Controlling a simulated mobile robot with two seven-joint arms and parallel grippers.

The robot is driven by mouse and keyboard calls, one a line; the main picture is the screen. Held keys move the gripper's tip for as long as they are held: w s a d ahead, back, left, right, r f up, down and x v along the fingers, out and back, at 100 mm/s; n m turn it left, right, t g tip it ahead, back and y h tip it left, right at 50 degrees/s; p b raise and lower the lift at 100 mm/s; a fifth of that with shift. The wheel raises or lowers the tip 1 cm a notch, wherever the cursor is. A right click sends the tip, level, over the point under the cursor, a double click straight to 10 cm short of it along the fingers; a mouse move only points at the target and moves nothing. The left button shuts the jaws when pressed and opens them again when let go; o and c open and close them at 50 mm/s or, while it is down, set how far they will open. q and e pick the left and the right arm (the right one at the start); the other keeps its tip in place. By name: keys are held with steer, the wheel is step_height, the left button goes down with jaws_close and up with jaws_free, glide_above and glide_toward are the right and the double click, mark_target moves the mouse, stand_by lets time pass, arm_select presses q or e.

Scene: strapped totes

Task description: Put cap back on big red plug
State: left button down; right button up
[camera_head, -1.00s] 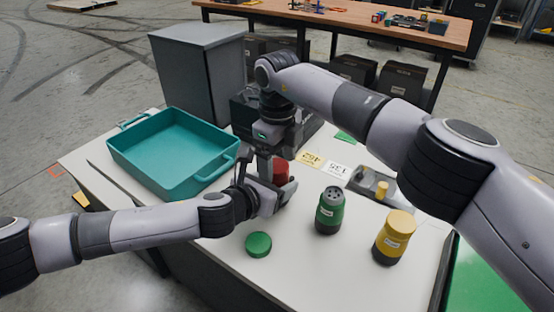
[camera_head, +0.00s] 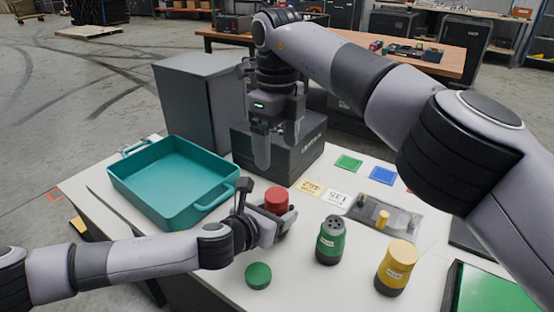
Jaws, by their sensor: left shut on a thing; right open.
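The red plug (camera_head: 276,201) stands in my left gripper (camera_head: 272,222), which is shut on it low down. Its top is a smooth red disc with no socket holes showing, so a red cap appears to be on it. The jaws hide its lower body, and I cannot tell whether the cap is fully seated. My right gripper (camera_head: 277,150) is open and empty, raised behind and above the red plug, in front of the dark box.
A green plug (camera_head: 330,242) with bare holes stands on the white table; a green cap (camera_head: 258,275) lies nearby. A yellow plug (camera_head: 396,268) stands at the right. A teal tray (camera_head: 170,185) is at left, a dark box (camera_head: 310,150) behind, and a grey fixture plate (camera_head: 385,215) at right.

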steer(key=shift+r, duration=0.3)
arm_select(q)
steer(key=shift+c, duration=0.6)
jaws_free()
steer(key=shift+s, duration=0.1)
steer(key=shift+v, duration=3.5)
arm_select(e)
steer(key=shift+r, duration=0.2)
